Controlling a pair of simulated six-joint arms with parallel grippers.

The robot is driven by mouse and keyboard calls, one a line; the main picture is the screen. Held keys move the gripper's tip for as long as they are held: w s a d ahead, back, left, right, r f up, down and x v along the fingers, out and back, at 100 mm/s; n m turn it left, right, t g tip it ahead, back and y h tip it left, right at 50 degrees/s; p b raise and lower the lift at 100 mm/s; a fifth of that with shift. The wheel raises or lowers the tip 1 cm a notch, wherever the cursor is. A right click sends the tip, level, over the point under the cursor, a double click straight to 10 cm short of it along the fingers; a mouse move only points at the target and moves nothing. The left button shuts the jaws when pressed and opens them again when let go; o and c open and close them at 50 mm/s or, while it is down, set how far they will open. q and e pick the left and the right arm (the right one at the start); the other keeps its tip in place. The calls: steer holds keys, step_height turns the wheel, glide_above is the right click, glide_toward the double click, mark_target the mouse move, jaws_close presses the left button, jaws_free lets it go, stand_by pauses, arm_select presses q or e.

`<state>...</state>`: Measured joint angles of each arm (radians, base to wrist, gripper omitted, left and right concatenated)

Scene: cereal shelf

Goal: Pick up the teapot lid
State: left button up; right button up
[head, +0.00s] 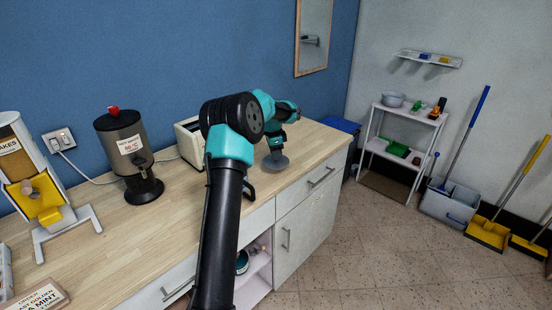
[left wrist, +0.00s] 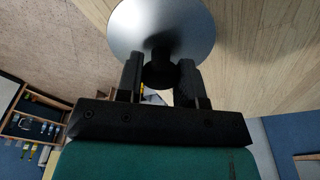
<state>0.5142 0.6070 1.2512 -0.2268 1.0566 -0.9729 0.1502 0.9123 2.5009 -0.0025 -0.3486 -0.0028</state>
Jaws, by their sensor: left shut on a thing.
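The teapot lid (head: 276,162) is a round grey metal disc with a dark knob, over the right part of the wooden counter in the head view. My left gripper (head: 275,146) is above it, shut on its knob. In the left wrist view the lid (left wrist: 162,27) fills the top middle, and the fingers of my left gripper (left wrist: 160,72) close on the knob from both sides. I cannot tell whether the lid touches the counter. A dark handle (head: 248,189) shows beside my arm; the rest of that object is hidden. My right gripper is not in view.
The wooden counter (head: 313,153) is clear right of the lid. A white toaster-like box (head: 188,142) stands partly behind my arm. A dark drink dispenser (head: 127,150) and a cereal dispenser (head: 38,185) stand left. A white shelf rack (head: 395,150) stands beyond the counter.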

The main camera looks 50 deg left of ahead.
arm_select(q)
steer(key=s+d+r, duration=0.1)
steer(key=s+d, duration=0.9)
steer(key=d, duration=0.2)
steer(key=shift+s+r, duration=0.15)
steer(key=shift+s, duration=0.15)
